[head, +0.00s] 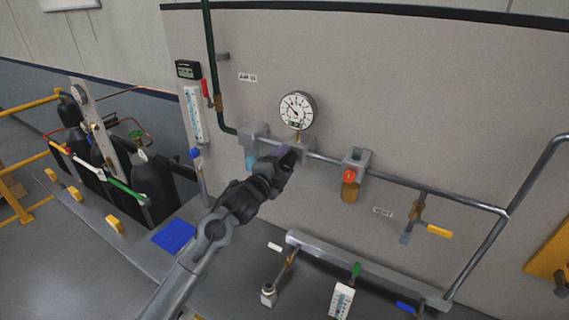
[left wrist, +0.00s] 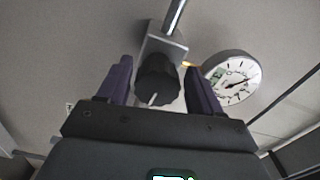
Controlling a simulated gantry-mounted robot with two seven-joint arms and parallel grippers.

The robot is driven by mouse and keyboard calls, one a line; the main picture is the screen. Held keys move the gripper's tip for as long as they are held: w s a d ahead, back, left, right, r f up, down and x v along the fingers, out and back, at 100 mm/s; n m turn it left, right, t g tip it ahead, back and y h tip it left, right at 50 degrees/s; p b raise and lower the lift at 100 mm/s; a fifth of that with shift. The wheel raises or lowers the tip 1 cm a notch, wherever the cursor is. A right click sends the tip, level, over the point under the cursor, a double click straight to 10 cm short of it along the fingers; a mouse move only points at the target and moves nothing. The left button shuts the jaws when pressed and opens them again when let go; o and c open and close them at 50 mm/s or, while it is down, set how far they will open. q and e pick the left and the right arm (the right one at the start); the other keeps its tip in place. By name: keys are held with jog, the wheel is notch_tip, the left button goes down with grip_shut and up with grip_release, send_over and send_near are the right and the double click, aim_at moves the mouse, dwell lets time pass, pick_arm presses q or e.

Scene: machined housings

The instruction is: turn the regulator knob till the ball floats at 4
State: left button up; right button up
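The black ribbed regulator knob (left wrist: 157,80) shows in the left wrist view, with a pale mark on it. It sits on a grey block on the pipe. My left gripper (head: 287,156) is at the pipe below the round dial gauge (head: 296,111); it hides the knob in the head view. In the left wrist view its purple fingers (left wrist: 159,88) stand either side of the knob with narrow gaps, so it looks open. A white scale with a tube (head: 195,113) hangs on the wall at left, and a smaller scale (head: 342,300) is low down. I cannot make out a ball. My right gripper is not in view.
An orange-red knob (head: 349,176) sits on the pipe to the right, with a yellow-handled valve (head: 438,231) beyond. Black cylinders (head: 153,185) stand at left behind a rail. A lower pipe rail (head: 365,268) runs along the front. A blue patch (head: 175,236) lies left of my arm.

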pick_arm(q)
jog(key=shift+o, duration=0.4)
jog(key=shift+d, duration=0.1)
jog(key=shift+s, duration=0.1)
jog(key=shift+s+a+f, duration=0.1)
jog(key=shift+s+a, duration=0.25)
jog(key=shift+s, duration=0.1)
jog(key=b+v, duration=0.1)
jog(key=v, duration=0.8)
jog(key=shift+s+a, duration=0.15)
jog(key=shift+s, duration=0.1)
